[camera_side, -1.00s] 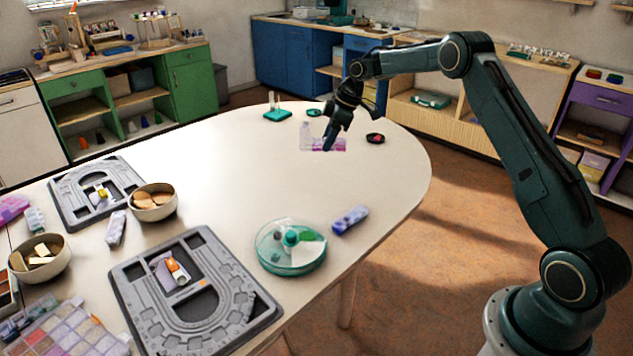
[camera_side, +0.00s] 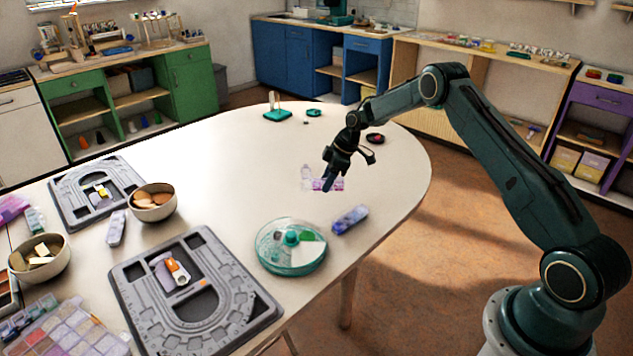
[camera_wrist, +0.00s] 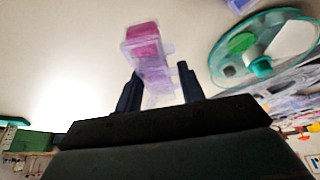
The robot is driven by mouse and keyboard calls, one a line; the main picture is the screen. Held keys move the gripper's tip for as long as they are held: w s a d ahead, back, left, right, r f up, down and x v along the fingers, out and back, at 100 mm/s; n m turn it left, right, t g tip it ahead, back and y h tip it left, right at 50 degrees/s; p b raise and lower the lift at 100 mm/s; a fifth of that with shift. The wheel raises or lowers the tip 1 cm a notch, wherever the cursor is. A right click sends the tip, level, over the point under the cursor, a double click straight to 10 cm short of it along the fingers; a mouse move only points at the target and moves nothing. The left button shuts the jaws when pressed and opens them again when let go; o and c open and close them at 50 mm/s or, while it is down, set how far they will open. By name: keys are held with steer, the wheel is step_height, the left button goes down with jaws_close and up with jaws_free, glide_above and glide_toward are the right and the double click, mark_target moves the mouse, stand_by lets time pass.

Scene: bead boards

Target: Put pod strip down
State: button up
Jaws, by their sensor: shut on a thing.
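The pod strip (camera_side: 318,184) is pink and purple with a clear part standing at its left end. My gripper (camera_side: 328,186) is shut on it over the far, rounded end of the table. In the wrist view the strip (camera_wrist: 145,42) lies between the two dark fingers (camera_wrist: 160,88) and extends beyond them. I cannot tell whether the strip touches the table or hangs just above it. Part of it is hidden by the fingers in the side view.
A second, blue-purple strip (camera_side: 350,219) lies beside a round teal-rimmed clear tray (camera_side: 291,264) nearer the camera. A dark dish (camera_side: 375,138) and a teal stand (camera_side: 277,116) are farther back. Grey bead boards (camera_side: 247,312) and bowls (camera_side: 152,213) stand left. The table's middle is clear.

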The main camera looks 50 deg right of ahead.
steer(key=shift+f, duration=3.05)
steer(key=shift+f, duration=0.1)
steer(key=o, duration=0.9)
steer(key=shift+c, duration=0.2)
steer(key=v, duration=1.3)
steer(key=shift+r, duration=0.35)
steer(key=shift+s, duration=0.15)
